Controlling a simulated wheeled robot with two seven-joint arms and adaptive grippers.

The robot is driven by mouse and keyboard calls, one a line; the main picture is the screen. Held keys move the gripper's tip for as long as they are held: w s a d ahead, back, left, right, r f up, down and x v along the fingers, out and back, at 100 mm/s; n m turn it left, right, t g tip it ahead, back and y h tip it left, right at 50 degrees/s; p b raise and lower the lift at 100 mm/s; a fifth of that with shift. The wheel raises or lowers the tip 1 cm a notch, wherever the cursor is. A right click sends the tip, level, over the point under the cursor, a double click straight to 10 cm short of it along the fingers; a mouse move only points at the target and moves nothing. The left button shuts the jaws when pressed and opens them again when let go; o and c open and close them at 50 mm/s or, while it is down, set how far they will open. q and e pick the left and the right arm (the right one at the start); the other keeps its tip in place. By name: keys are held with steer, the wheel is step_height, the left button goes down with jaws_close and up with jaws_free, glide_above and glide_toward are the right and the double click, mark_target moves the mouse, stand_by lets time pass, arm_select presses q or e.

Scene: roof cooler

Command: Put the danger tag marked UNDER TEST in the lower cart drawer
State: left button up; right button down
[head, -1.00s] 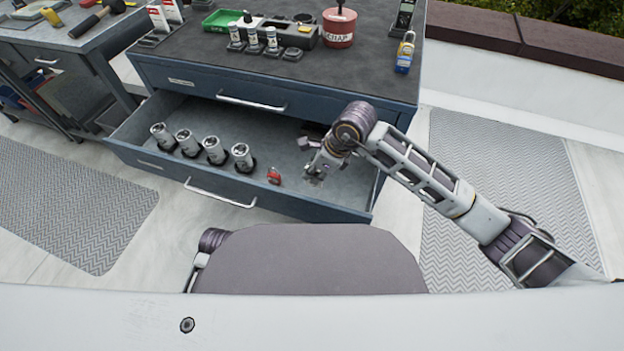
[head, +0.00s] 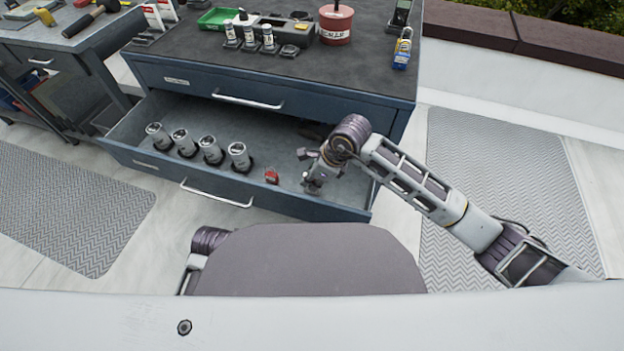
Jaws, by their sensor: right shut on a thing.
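The lower cart drawer (head: 185,190) is pulled open below the closed upper drawer. My right gripper (head: 312,188) is inside the right part of this drawer, low near its front wall. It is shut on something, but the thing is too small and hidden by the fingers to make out. I cannot read any UNDER TEST marking. Red and white tags (head: 160,13) stand in holders at the back left of the cart top, their print unreadable. My left gripper is out of view.
Several grey cylinders (head: 212,151) stand in the drawer's left half, and a red padlock (head: 271,175) lies left of my right gripper.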

steer(key=shift+f, duration=0.1)
steer(key=c, duration=1.5)
jaws_free()
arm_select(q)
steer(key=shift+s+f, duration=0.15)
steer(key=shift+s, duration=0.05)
arm_select(e)
steer(key=shift+o, duration=0.2)
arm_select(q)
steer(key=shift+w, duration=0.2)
